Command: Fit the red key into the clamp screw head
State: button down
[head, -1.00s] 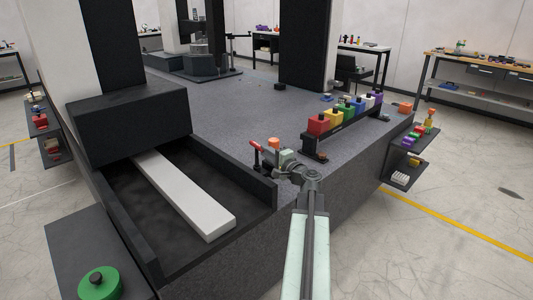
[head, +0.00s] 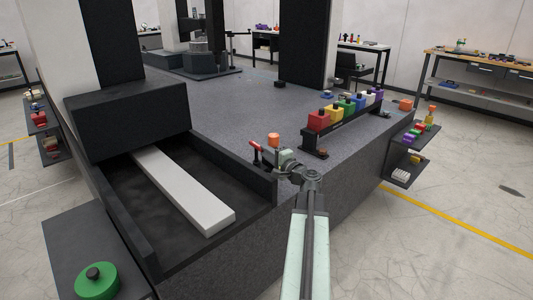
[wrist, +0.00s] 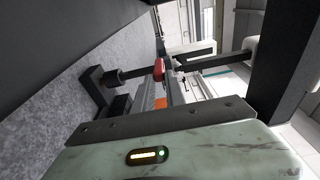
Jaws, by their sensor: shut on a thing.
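The red key (head: 255,146) shows in the head view as a small red bar at the left of my gripper (head: 270,155), above the deck's front corner. In the wrist view the red part (wrist: 158,68) is between my fingers, with a dark shaft (wrist: 135,72) running left. My gripper (wrist: 168,78) is shut on it. The shaft's thicker black end is close to a black bracket (wrist: 92,82), which looks like the clamp. I cannot tell whether the two touch or fit together. The screw head itself is hidden or too small to make out.
An orange knob (head: 273,139) stands just beyond my gripper. A rack of coloured blocks (head: 345,122) is to the right. A dark trough wall (head: 225,160) and a pale bar (head: 180,190) lie left. The granite deck (head: 235,105) behind is mostly clear.

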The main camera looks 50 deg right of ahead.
jog(key=shift+f+b, duration=0.3)
jog(key=shift+f, duration=0.05)
jog(key=c, duration=1.3)
grip_release()
jog(key=v, duration=0.5)
jog(key=shift+s, duration=0.1)
